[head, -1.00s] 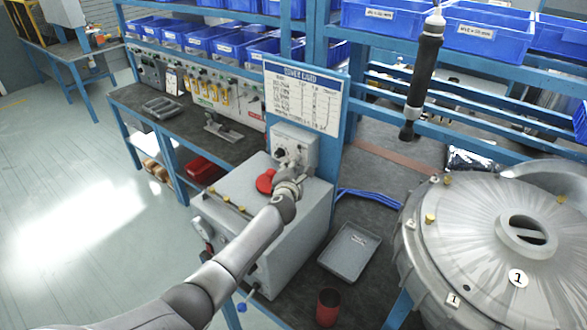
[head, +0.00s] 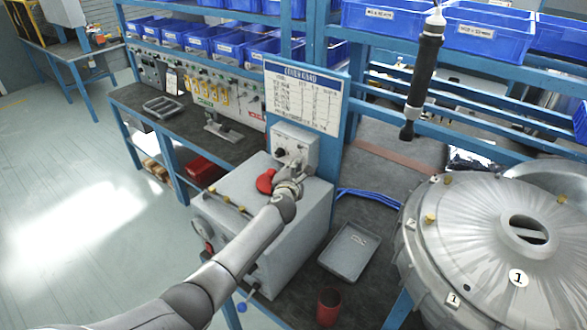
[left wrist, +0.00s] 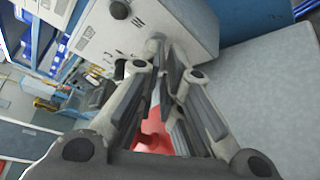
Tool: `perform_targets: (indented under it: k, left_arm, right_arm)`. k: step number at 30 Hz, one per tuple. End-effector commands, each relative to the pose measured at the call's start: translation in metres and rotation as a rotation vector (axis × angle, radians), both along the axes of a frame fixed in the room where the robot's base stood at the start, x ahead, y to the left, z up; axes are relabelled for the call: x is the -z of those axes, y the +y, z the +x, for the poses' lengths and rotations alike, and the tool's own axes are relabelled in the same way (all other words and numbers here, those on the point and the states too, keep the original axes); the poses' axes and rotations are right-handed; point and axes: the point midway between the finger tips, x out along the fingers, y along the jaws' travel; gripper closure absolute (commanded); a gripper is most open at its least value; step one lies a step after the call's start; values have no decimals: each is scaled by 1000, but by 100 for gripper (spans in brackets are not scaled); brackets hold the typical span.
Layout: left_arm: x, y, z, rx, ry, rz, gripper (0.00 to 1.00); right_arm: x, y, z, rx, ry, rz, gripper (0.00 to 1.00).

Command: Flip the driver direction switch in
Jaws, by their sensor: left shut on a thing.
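The grey control box (head: 310,147) stands on the grey cabinet below the printed board in the head view. Its front face (left wrist: 188,25) carries a black knob and a short grey round switch stub (left wrist: 155,43) in the left wrist view. My left gripper (head: 284,176) is at this face, above the cabinet top. In the wrist view its fingers (left wrist: 163,72) are closed together at the stub. The fingertips largely hide what they hold. The black driver (head: 425,75) hangs upright at the right, apart from the gripper. My right gripper is not in view.
A red part (head: 266,181) lies under the gripper on the grey cabinet (head: 238,187). A grey tray (head: 349,252) and a red cup (head: 328,306) sit to its right. A large round metal housing (head: 470,265) fills the right side. Blue bins line the shelves behind.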

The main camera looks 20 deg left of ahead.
Motion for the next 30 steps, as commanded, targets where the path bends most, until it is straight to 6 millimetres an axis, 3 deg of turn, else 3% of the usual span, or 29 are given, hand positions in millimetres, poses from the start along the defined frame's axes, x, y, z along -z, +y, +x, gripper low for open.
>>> perform_targets:
  k: [17, 30]
  left_arm:
    - [-1, 0, -1, 0, 40, 14, 100]
    - [-9, -2, -1, 2, 200, 68, 100]
  right_arm:
    - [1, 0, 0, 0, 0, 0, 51]
    - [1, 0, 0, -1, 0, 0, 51]
